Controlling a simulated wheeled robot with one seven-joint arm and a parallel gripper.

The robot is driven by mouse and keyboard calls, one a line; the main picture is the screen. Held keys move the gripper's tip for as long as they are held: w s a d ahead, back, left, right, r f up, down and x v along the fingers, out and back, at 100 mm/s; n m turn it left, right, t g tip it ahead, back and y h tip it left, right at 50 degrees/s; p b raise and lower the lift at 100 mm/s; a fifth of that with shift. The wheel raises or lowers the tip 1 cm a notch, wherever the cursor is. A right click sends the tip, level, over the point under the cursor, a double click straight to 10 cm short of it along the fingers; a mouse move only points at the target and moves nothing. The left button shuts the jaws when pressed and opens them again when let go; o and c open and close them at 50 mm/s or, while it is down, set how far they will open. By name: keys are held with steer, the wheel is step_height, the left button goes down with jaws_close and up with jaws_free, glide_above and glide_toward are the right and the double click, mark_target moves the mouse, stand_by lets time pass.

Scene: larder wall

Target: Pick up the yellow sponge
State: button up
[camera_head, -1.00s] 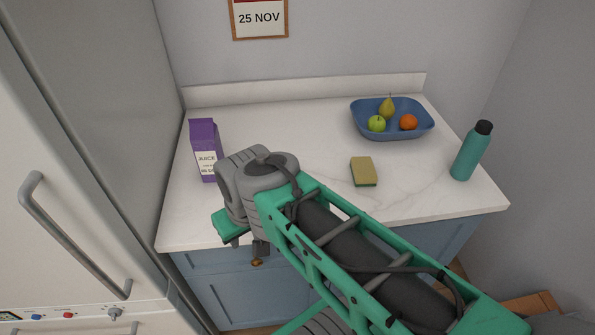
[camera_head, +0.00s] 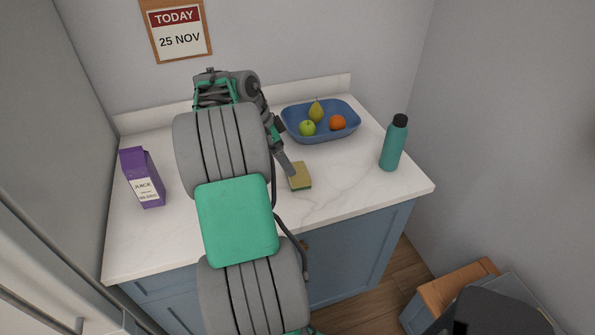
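The yellow sponge (camera_head: 301,177) lies on the white counter, with a darker green layer along its lower edge. My gripper (camera_head: 289,168) reaches down to the sponge's upper left side, and its tip overlaps the sponge in the picture. I cannot tell whether it touches the sponge. The finger opening is too small and too much in line to show whether it is open or shut.
A blue bowl (camera_head: 291,127) with a pear, a green apple and an orange stands behind the sponge. A teal bottle (camera_head: 391,148) stands at the right and a purple juice carton (camera_head: 141,178) at the left. The counter's front right (camera_head: 350,195) is clear.

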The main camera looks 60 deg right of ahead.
mark_target(298, 171)
steer(key=shift+o, duration=0.7)
steer(key=shift+m, duration=0.5)
steer(key=x, duration=0.2)
steer(key=p+x, duration=0.1)
steer(key=x, duration=0.2)
steer(key=s+x, duration=0.1)
steer(key=x, duration=0.1)
steer(key=shift+s+d+f, duration=0.1)
steer(key=shift+s+d, duration=0.15)
steer(key=shift+d, duration=0.2)
steer(key=shift+d+f, duration=0.1)
steer(key=shift+f, duration=0.3)
steer(key=shift+c, duration=0.6)
steer(key=c, duration=1)
